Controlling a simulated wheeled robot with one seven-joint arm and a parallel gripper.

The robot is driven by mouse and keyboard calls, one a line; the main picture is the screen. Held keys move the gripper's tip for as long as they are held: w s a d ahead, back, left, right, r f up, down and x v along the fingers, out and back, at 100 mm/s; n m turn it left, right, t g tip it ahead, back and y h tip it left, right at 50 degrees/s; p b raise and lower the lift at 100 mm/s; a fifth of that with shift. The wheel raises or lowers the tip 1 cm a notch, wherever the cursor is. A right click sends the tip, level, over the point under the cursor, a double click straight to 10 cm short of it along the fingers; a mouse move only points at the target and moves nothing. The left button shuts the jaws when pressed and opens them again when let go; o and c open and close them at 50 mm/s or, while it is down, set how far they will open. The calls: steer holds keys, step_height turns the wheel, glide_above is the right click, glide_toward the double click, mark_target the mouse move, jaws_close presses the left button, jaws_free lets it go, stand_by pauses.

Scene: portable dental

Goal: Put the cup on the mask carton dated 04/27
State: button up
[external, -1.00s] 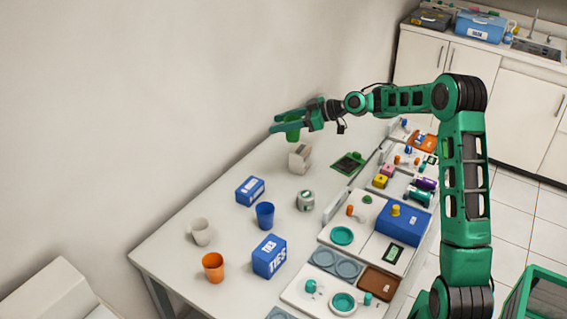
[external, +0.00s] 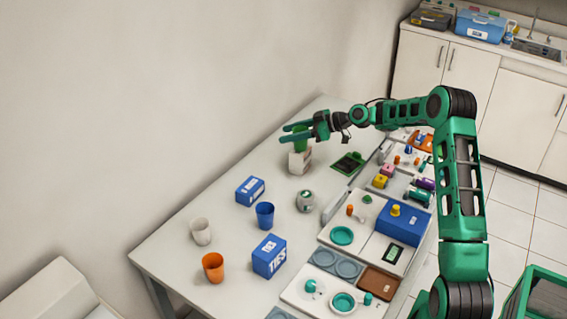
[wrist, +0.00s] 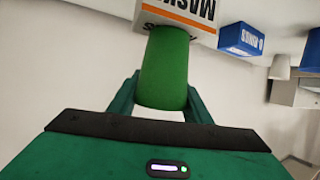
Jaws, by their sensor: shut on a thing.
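The green cup (external: 301,144) is between the fingers of my gripper (external: 284,133), which is shut on it. The cup also shows in the wrist view (wrist: 165,70), with a green finger on each side. A white mask carton (external: 300,163) stands upright on the table directly below the cup. In the wrist view the carton (wrist: 181,14) shows an orange stripe and upside-down "MASK" lettering at the cup's far end. The cup's end looks at or very near the carton's top, but I cannot tell whether they touch. No date is readable.
Trays with small items line the right side.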

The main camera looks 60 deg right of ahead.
steer(key=shift+f, duration=0.1)
steer(key=o, duration=1)
steer(key=v, duration=1.2)
